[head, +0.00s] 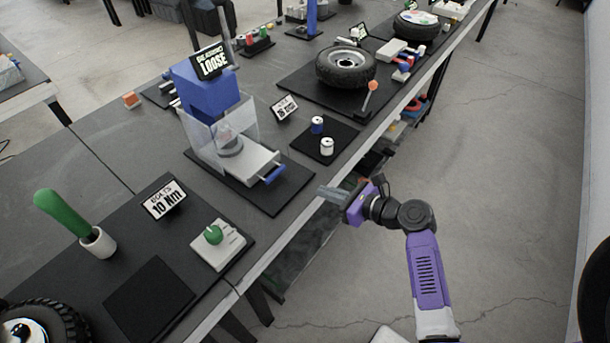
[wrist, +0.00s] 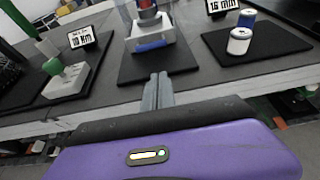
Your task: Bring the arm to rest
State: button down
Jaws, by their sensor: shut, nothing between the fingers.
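My gripper (head: 331,192) is at the end of my purple arm, just off the front edge of the table in the head view. In the wrist view the two grey fingers of my gripper (wrist: 158,92) lie together, shut with nothing between them. They point toward the table's edge and a black mat with a clear-walled machine. The gripper appears to touch nothing.
The long dark table (head: 85,185) runs along the left. On it stand the blue-topped machine (head: 205,92) with a drawer, two small cans (head: 327,147), a green-knobbed box (head: 217,243), a green-handled tool (head: 65,213) and a wheel (head: 346,68). Open floor (head: 510,150) lies right.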

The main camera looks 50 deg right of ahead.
jog(key=shift+s, duration=0.1)
jog(key=s+d+r+n+h, duration=0.2)
jog(key=d+n+h, duration=0.3)
jog(key=d+n, duration=0.15)
jog(key=s+a+r+n+y, duration=0.1)
jog(key=s+a+r+n, duration=0.3)
jog(key=s+a+n, duration=0.3)
jog(key=s+a+r+n+y, duration=0.2)
jog(key=s+a+r+n, duration=0.2)
jog(key=s+a+n, duration=0.3)
jog(key=s+a+r+n+t+y, duration=0.1)
jog(key=s+a+r+n, duration=0.3)
jog(key=a+n, duration=1.1)
jog(key=s, duration=0.3)
jog(key=shift+s+a+y, duration=0.3)
jog(key=shift+s, duration=0.05)
